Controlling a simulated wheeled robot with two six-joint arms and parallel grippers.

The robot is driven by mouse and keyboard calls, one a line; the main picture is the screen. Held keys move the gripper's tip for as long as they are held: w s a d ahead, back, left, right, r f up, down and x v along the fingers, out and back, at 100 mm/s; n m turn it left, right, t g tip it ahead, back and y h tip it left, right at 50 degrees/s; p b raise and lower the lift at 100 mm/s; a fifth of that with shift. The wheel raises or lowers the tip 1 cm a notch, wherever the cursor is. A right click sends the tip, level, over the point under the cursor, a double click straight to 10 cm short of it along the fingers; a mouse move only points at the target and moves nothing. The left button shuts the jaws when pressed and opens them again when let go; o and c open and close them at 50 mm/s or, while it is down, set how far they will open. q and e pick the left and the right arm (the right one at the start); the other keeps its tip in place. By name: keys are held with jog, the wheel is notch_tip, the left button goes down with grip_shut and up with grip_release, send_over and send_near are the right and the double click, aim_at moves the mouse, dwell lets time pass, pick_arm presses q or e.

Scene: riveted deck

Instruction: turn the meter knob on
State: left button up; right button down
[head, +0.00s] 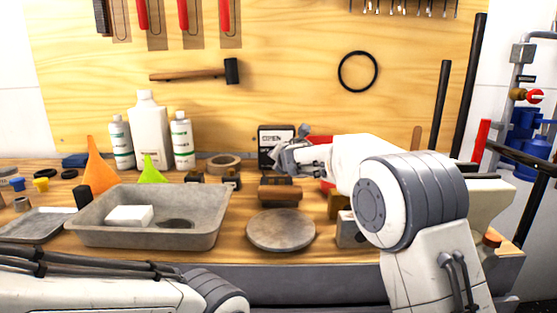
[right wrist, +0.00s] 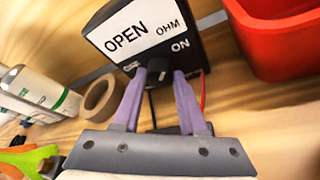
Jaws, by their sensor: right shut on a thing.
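The meter (head: 275,141) is a black box with a white face at the back of the workbench, against the plywood wall. In the right wrist view the meter (right wrist: 141,30) face reads "OPEN" and "OHM", with "ON" at the right of its black knob (right wrist: 159,66). My right gripper (right wrist: 160,78) has its two purple fingers on either side of the knob, shut on it. In the head view my right gripper (head: 292,155) covers the lower part of the meter. My left arm lies along the lower left of the head view, its gripper out of view.
A red bin (right wrist: 277,40) stands close to the right of the meter. A tape roll (right wrist: 97,94) and white bottles (head: 149,127) are to its left. A grey tray (head: 88,228) and a round plate (head: 281,230) sit nearer the front.

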jog(key=shift+c, duration=2.2)
grip_release()
jog(key=shift+s+r, duration=0.1)
jog(key=shift+s, duration=0.1)
jog(key=b+v, duration=0.2)
jog(key=v, duration=0.8)
jog(key=shift+d, duration=0.1)
